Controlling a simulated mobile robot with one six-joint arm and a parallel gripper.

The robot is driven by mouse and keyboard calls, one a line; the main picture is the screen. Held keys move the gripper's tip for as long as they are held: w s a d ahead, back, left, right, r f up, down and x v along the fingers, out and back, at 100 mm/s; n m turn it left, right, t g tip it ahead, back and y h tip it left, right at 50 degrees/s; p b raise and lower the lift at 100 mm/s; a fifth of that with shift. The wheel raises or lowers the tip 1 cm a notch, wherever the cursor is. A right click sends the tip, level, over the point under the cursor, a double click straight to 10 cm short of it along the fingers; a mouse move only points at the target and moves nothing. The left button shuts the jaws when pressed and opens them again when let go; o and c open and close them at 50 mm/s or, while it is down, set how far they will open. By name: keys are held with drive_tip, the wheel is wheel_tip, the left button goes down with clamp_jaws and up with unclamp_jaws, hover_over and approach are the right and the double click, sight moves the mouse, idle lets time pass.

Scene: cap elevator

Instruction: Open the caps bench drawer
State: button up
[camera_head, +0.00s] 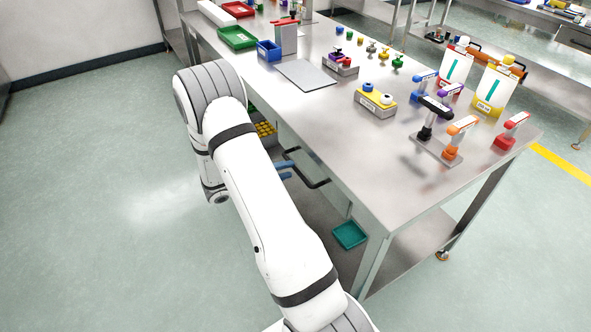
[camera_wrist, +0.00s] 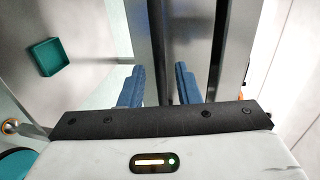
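The bench (camera_head: 370,160) has a pale drawer front under its top, partly hidden by my arm. A dark bar handle (camera_head: 318,184) stands out from that side. My gripper (camera_head: 285,170) is beside the handle, its blue fingers pointing toward it. In the wrist view, my gripper (camera_wrist: 158,82) has its two blue fingers spread apart. Whether the drawer stands slightly out is unclear.
A teal tray (camera_head: 349,235) sits on the lower shelf, also seen in the wrist view (camera_wrist: 48,57). Yellow round pieces (camera_head: 265,129) show beside my arm under the bench top. Bottles, colored clamps and bins stand on top. The floor (camera_head: 90,190) to the left is clear.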

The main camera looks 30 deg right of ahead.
sight(294, 169)
drive_tip(key=shift+s+d+f, duration=0.1)
drive_tip(key=shift+d+f, duration=0.1)
drive_tip(key=shift+d, duration=0.7)
drive_tip(key=shift+s+d+f, duration=0.1)
drive_tip(key=shift+d+f, duration=0.05)
drive_tip(key=shift+d, duration=0.75)
clamp_jaws()
drive_tip(key=shift+d, duration=0.1)
drive_tip(key=shift+a, duration=0.2)
